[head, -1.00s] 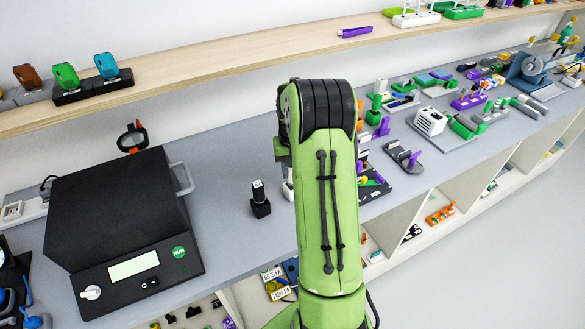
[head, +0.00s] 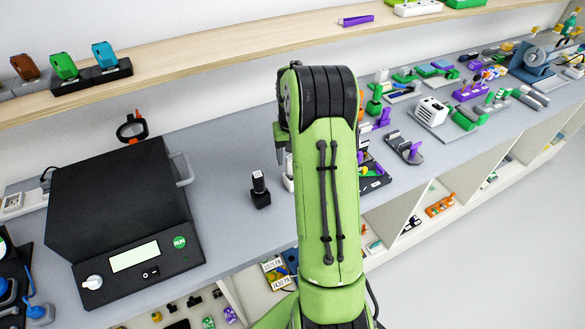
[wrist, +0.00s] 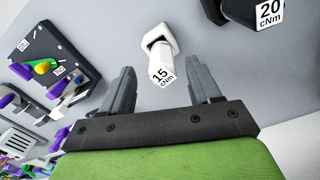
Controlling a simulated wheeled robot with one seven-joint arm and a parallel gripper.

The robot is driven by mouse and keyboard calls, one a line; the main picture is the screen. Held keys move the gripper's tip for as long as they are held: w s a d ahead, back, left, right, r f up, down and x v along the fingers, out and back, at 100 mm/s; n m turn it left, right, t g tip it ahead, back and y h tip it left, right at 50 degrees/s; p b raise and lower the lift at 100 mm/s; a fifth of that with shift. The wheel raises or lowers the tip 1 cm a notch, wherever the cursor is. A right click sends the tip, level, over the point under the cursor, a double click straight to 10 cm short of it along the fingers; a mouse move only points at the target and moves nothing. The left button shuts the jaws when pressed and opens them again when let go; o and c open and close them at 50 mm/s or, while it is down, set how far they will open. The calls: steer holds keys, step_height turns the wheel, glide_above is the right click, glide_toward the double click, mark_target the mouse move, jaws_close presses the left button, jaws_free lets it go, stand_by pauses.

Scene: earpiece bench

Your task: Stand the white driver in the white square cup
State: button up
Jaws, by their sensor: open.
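The white driver (wrist: 165,65), its end marked 15 cNm, shows in the wrist view with the white square cup (wrist: 158,37) at its far end. The driver looks to be standing in the cup, but I cannot tell how deep or how straight it sits. My gripper (wrist: 162,78) is open and empty. Its two fingers lie on either side of the driver's marked end, with clear gaps and no contact visible. In the head view my arm hides most of the white driver and cup; only a sliver of white (head: 288,180) shows.
A black driver (wrist: 267,12) marked 20 cNm stands in a black holder near my right finger; it also shows in the head view (head: 260,188). A black tray (wrist: 45,65) with coloured parts lies left. A black machine (head: 120,200) fills the bench's left side.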

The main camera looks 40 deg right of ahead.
step_height(320, 180, up, 14)
steer(key=p, duration=0.2)
steer(key=s+a+r+n+t+h, duration=0.15)
steer(key=s+a+r, duration=0.25)
steer(key=a, duration=0.5)
steer(key=s+a+r+n+t+y, duration=0.1)
steer(key=s+a+r+n, duration=0.2)
steer(key=a, duration=0.5)
steer(key=s+a+f+n+t, duration=0.2)
steer(key=s+a+f+t, duration=0.1)
steer(key=s+a, duration=0.6)
steer(key=s, duration=0.4)
steer(key=shift+a+n, duration=0.1)
steer(key=shift+n, duration=0.15)
